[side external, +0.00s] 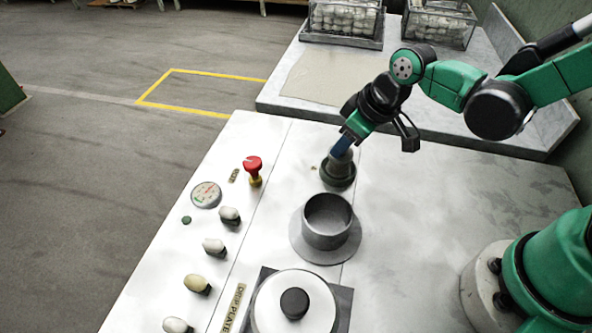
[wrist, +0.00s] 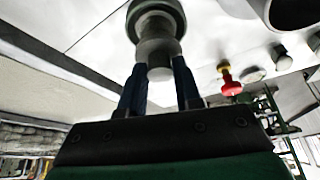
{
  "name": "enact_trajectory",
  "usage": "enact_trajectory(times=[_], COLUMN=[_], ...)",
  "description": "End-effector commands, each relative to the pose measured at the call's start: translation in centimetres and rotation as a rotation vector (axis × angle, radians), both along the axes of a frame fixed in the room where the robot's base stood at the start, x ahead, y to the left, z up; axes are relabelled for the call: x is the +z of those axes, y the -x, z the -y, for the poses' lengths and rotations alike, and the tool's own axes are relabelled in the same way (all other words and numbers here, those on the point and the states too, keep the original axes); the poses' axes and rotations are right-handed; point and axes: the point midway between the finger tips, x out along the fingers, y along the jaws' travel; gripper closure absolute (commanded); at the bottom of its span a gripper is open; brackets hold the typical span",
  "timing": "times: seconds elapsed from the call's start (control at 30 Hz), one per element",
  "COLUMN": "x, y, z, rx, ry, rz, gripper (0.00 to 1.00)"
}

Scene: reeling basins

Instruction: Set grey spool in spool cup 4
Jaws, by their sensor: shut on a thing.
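My gripper (side external: 341,147) has blue fingers pointing down and is shut on the grey spool (side external: 343,160). In the wrist view, the gripper (wrist: 158,78) holds the pale grey spool (wrist: 158,55) between its two fingertips. A dark grey round cup (side external: 338,178) stands on the white worktop directly below the fingers, and it also shows in the wrist view (wrist: 157,12). The spool's lower end is at or inside the cup's mouth. I cannot tell whether it touches the bottom. No cup number is readable.
A wider grey open pot (side external: 327,238) stands just in front of the cup. A white lid with a black knob (side external: 294,302) is nearer. A red button (side external: 253,165), a gauge (side external: 206,195) and several pale knobs line the left. The worktop (side external: 430,220) is clear on the right.

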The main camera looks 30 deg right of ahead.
Motion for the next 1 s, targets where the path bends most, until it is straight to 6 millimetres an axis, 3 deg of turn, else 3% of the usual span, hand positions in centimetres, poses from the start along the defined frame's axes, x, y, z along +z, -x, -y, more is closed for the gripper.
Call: enact_trajectory(times=[0.27, 0.3, 0.43, 0.67, 0.77, 1.0], x=[-0.06, -0.06, -0.06, -0.06, -0.06, -0.06], y=[0.00, 0.00, 0.00, 0.00, 0.00, 0.00], z=[0.00, 0.00, 0.00, 0.00, 0.00, 0.00], rx=[0.000, 0.000, 0.000, 0.000, 0.000, 0.000], ry=[0.000, 0.000, 0.000, 0.000, 0.000, 0.000], rz=[0.000, 0.000, 0.000, 0.000, 0.000, 0.000], gripper=[1.00, 0.69, 0.35, 0.32, 0.03, 0.03])
